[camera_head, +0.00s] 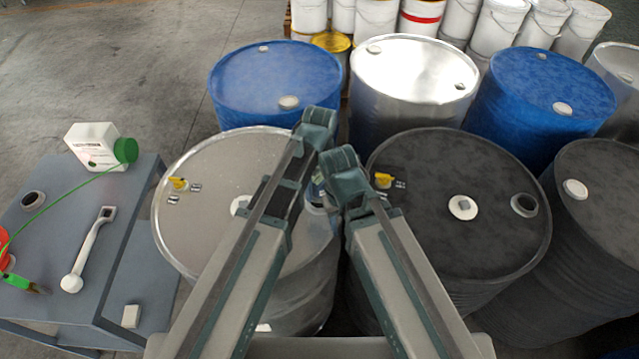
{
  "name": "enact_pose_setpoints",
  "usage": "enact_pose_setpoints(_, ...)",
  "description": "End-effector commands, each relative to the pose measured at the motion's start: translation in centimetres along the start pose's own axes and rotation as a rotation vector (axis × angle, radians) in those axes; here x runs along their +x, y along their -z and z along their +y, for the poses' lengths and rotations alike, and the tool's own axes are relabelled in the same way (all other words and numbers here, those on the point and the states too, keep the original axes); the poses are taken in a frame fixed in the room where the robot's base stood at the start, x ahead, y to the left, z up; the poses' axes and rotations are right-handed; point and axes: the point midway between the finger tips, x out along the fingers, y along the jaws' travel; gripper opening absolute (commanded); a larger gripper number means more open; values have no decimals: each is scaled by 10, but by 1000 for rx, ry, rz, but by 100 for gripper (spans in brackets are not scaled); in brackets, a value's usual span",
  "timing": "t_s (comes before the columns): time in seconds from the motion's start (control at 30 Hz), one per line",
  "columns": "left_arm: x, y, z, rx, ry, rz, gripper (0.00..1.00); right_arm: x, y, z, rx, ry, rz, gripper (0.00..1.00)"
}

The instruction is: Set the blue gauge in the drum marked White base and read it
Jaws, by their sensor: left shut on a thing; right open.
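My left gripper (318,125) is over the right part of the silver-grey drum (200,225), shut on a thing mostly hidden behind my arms. A small blue patch (318,190) shows there, by the drum's right-hand opening; it looks like the blue gauge, but its dial and depth cannot be seen. My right gripper (340,162) is open, lower and just right of the left one, between the silver-grey drum and the dark-topped drum (450,170). Both drums carry a yellow tag. No marking reading White base is legible, and a pale patch (263,327) low on the silver-grey drum is unreadable.
A grey table (120,255) at left holds a white bottle (92,147) with a green cap, a white long-handled tool (88,250) and a red-green item (12,272) with a green cord. Blue drums (270,80) and a bright steel drum (415,65) stand behind. Floor is clear upper left.

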Motion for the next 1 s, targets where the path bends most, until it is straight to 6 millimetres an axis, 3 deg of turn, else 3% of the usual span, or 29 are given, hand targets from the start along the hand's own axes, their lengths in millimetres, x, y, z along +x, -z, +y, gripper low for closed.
enact_pose_setpoints(0.03,-17,0,0,0,0,0,8,-16,-1,2,0,0,0,50)
enact_pose_setpoints(0.3,-57,0,0,0,0,0,8,-56,-3,5,-1,0,0,50)
enact_pose_setpoints(0.67,-71,0,0,0,0,0,8,-70,-4,7,-2,0,0,50)
enact_pose_setpoints(1.0,-118,0,0,0,0,0,8,-117,-7,11,4,1,0,50)
